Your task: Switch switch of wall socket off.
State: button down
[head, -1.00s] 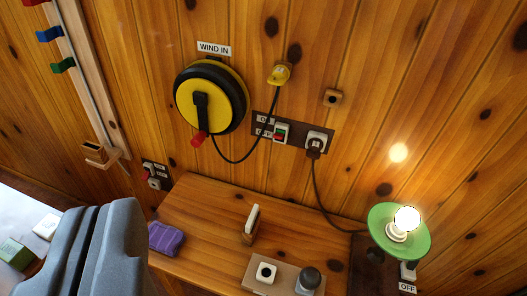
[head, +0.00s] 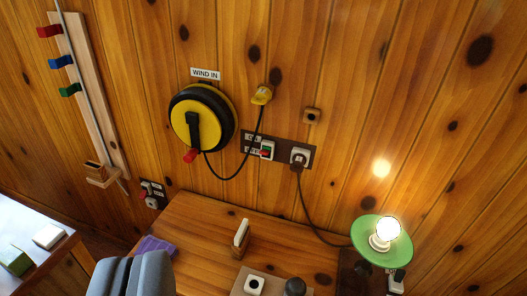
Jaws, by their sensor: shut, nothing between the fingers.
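A dark wall plate (head: 281,150) at the middle of the head view carries two small labels, a green-and-red rocker switch (head: 266,150) and a white socket (head: 300,157) with a dark plug in it. A cord runs from the plug down to a lit lamp with a green shade (head: 367,229). Another small dark plate with labels and a white fitting (head: 151,201) is on the wall at left. A white switch (head: 396,281) is below the lamp. My gripper (head: 132,263) is shut and empty at the lower left, apart from all of them.
A wooden table (head: 190,222) below holds a purple cloth (head: 155,247), an upright pale piece in a wooden holder (head: 240,238) and a panel with a button and dark knob (head: 294,287). A yellow cable reel (head: 200,118) and a peg rail (head: 95,95) are on the wall.

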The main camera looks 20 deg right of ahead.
aim_at(265, 153)
jog(key=z, duration=0.05)
jog(key=i, duration=0.9)
jog(key=u, duration=0.1)
